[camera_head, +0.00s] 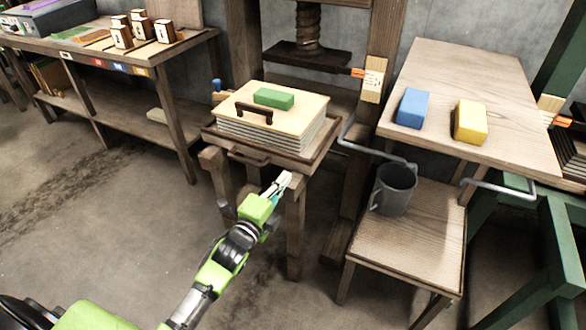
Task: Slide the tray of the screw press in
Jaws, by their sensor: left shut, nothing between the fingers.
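The screw press has a dark wooden frame with a screw (308,28) and a dark pressing plate (306,57). Its tray (218,134) sticks out toward me, with a handle (248,157) on its front edge. On the tray lies a stack of pale sheets (285,138) topped by a board (302,104) with a black handle (254,112) and a green block (274,98). My left gripper (284,181) is shut and empty, in front of the tray's right front corner, right of the tray handle. Contact with the tray cannot be told. My right gripper is out of view.
A wooden table (470,62) at right carries a blue block (411,107) and a yellow block (470,121). A grey mug (393,190) stands on the lower shelf (405,245). A workbench (122,54) with small boxes is at left. The floor at left is open.

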